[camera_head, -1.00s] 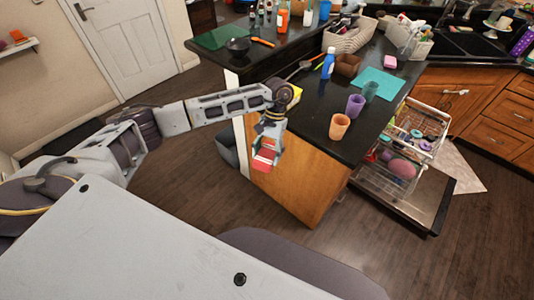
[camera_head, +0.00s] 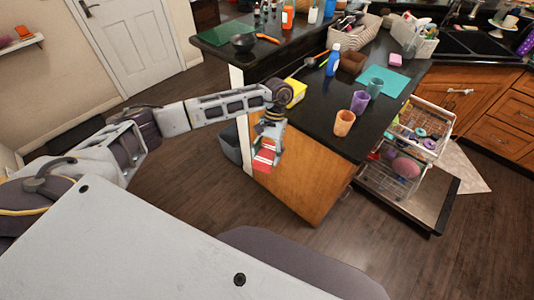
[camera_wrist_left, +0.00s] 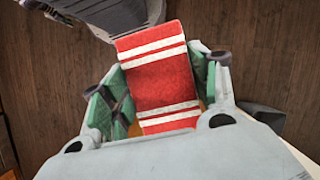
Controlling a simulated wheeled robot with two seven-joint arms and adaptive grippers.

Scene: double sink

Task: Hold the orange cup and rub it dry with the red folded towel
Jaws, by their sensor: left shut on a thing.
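The orange cup (camera_head: 344,123) stands upright on the near corner of the black counter (camera_head: 312,108) in the head view. My left gripper (camera_head: 266,158) is shut on the red folded towel (camera_head: 264,164), which has white stripes. It holds the towel in the air beside the counter's wooden end, to the left of the cup and apart from it. In the left wrist view the towel (camera_wrist_left: 158,78) lies between the green finger pads of my left gripper (camera_wrist_left: 158,105). My right gripper is not in view.
A purple cup (camera_head: 360,101) and a teal cup (camera_head: 374,88) stand behind the orange cup. A blue bottle (camera_head: 333,62), a yellow item (camera_head: 296,91) and a teal mat (camera_head: 383,81) are also on the counter. The open dishwasher rack (camera_head: 405,150) is at the right.

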